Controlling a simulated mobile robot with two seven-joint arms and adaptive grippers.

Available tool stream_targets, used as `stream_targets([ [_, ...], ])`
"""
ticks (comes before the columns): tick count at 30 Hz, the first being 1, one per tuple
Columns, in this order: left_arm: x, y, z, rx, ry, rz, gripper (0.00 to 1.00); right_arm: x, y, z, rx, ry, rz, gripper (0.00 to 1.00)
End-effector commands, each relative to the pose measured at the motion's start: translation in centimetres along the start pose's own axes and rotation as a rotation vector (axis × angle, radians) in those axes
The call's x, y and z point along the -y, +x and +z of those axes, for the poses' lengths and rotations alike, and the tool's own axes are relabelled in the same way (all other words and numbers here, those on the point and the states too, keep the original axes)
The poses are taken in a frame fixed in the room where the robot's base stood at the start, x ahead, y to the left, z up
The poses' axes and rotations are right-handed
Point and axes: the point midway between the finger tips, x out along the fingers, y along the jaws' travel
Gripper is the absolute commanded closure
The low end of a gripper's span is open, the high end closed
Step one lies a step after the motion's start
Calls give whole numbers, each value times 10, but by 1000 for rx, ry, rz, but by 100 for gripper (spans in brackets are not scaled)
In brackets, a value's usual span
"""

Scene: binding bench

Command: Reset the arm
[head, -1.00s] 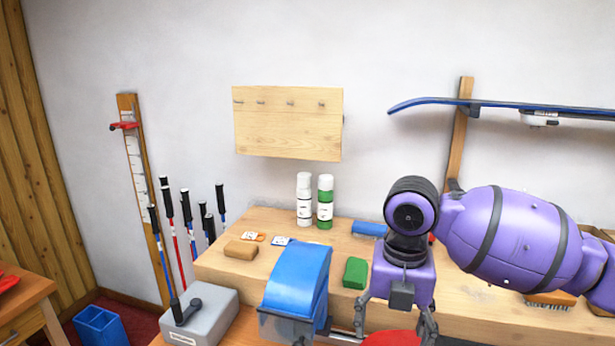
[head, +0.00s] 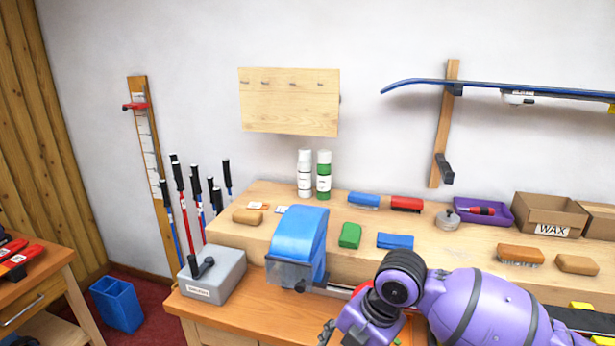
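My purple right arm comes in from the lower right, over the front of the bench (head: 235,320). Its gripper (head: 345,335) points down and left at the bottom edge, just right of the blue-hooded machine (head: 300,235). One dark finger shows at the frame edge; the rest is cut off or hidden by the wrist, so its opening and any contents cannot be told. My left arm and gripper are not in view.
A grey box with a lever (head: 212,275) stands left of the machine. Behind are a green block (head: 350,235), a blue block (head: 395,241), two bottles (head: 323,176), a purple tray (head: 483,212) and a cardboard box (head: 541,214). A blue ski (head: 480,86) hangs above right.

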Motion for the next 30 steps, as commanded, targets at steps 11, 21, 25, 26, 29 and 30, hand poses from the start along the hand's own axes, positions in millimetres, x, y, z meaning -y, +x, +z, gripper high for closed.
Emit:
stream_targets([
  [11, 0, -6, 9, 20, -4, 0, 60, 37, 131, -46, -164, 856, 378, 29],
  [21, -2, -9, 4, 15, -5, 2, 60, 172, 185, -54, -145, 1684, 671, 29],
  [25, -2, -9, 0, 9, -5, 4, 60, 242, 189, -63, -81, 1927, 772, 29],
  [26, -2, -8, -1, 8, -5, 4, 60, 257, 189, -66, -65, 1970, 791, 29],
  [29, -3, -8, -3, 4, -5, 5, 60, 296, 186, -76, -19, 2077, 843, 29],
  [30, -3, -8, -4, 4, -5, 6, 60, 307, 185, -79, -4, 2105, 857, 29],
])
